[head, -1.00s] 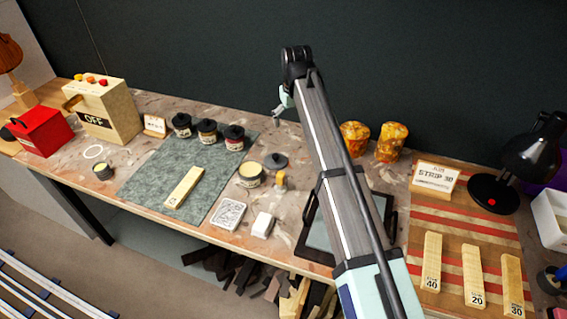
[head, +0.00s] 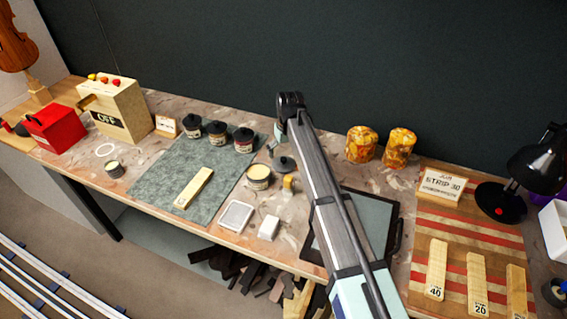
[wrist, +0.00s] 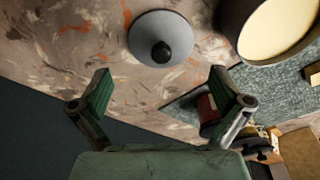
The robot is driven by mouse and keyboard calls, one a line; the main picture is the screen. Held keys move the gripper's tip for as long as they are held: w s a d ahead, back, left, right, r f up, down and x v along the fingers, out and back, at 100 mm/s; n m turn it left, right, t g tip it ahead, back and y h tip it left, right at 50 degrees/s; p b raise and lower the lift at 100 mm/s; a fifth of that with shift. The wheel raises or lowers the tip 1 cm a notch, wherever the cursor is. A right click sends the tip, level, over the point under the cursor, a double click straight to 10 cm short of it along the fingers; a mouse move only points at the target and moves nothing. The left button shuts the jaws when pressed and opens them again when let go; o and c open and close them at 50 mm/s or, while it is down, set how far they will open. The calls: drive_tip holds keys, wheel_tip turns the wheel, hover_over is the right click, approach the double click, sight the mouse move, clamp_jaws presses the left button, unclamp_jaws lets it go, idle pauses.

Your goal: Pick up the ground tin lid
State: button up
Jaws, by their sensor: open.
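The ground tin lid (head: 284,164) is a grey disc with a black knob, lying knob up on the bench beside an open tin (head: 258,177) of cream-coloured ground. In the wrist view the lid (wrist: 150,30) is at the top middle, whole and uncovered, with the tin (wrist: 275,35) at upper right. My gripper (wrist: 160,80) is open and empty, its two green fingers spread to either side below the lid in the picture. It is above the bench and not touching the lid. In the head view it is small and partly hidden by my arm.
Several dark-lidded jars (head: 217,133) stand on the grey-green mat (head: 150,175) to the left. A brush-like yellow item (head: 288,184), a white block (head: 268,228) and a dark-framed tray (head: 375,220) are nearby. Two amber jars (head: 361,145) stand behind at right.

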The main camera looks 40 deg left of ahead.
sight(284, 159)
drive_tip(key=shift+w+a+f+p, duration=0.15)
drive_tip(key=shift+f+p, duration=0.15)
drive_tip(key=shift+f, duration=0.6)
drive_tip(key=shift+s+a+f+p, duration=0.1)
drive_tip(key=shift+f+p, duration=0.15)
drive_tip(key=shift+f, duration=0.6)
drive_tip(key=shift+w+a+f+p, duration=0.15)
drive_tip(key=shift+f+p, duration=0.15)
drive_tip(key=shift+f, duration=0.6)
drive_tip(key=shift+s+d, duration=0.1)
drive_tip(key=c, duration=1.9)
